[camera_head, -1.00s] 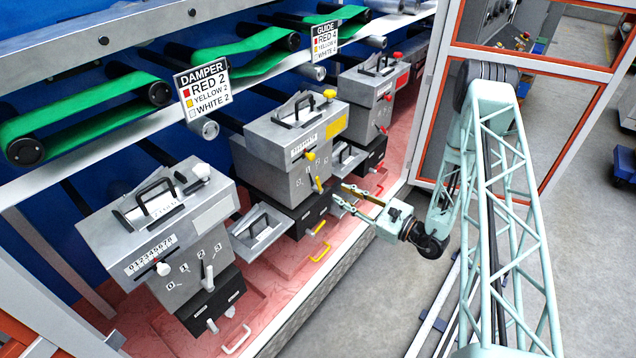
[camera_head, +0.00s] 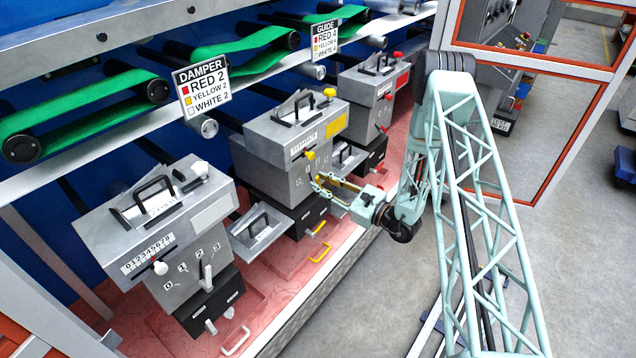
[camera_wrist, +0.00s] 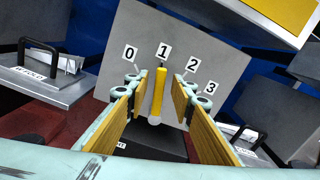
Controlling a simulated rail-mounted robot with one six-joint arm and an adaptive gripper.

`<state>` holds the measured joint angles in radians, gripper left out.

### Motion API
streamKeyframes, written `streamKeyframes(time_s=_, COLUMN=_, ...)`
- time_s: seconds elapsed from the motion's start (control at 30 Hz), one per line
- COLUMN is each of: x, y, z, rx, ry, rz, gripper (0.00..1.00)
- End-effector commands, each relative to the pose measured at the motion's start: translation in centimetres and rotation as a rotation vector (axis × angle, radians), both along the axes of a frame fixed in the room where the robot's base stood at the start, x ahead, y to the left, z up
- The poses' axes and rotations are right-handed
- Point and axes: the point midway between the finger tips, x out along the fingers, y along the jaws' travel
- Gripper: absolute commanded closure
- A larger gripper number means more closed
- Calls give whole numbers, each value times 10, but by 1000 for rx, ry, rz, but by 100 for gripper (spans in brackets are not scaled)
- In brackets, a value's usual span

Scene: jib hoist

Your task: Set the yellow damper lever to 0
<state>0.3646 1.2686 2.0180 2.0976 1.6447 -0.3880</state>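The yellow damper lever (camera_wrist: 160,95) stands on the front of the middle grey unit (camera_head: 283,178), its tip at the label 1 (camera_wrist: 164,51). The label 0 (camera_wrist: 129,53) is left of it, with 2 (camera_wrist: 193,65) and 3 (camera_wrist: 209,87) to the right. My gripper (camera_wrist: 157,84) is open, with one finger on each side of the lever and a gap visible to both. In the head view my gripper (camera_head: 318,186) is at the front of the middle unit and largely covers the lever.
A yellow knob (camera_head: 309,155) sits above the lever on the middle unit. A grey tray (camera_head: 262,228) is at its left and another (camera_head: 346,158) at its right. A damper sign (camera_head: 203,87) hangs above, reading YELLOW 2. Open floor (camera_head: 345,300) lies in front.

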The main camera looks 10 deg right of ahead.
Motion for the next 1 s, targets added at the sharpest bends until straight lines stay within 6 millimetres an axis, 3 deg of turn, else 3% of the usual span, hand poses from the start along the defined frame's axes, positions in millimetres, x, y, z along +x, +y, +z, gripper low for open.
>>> streamKeyframes(time_s=0.23, x=11, y=9, z=-1, rx=0, ry=1, rz=0, gripper=77)
streamKeyframes(time_s=0.63, x=13, y=11, z=0, rx=0, ry=1, rz=0, gripper=77)
streamKeyframes(time_s=0.87, x=13, y=10, z=0, rx=0, ry=1, rz=0, gripper=98)
streamKeyframes(time_s=1.0, x=13, y=10, z=0, rx=0, ry=1, rz=0, gripper=100)
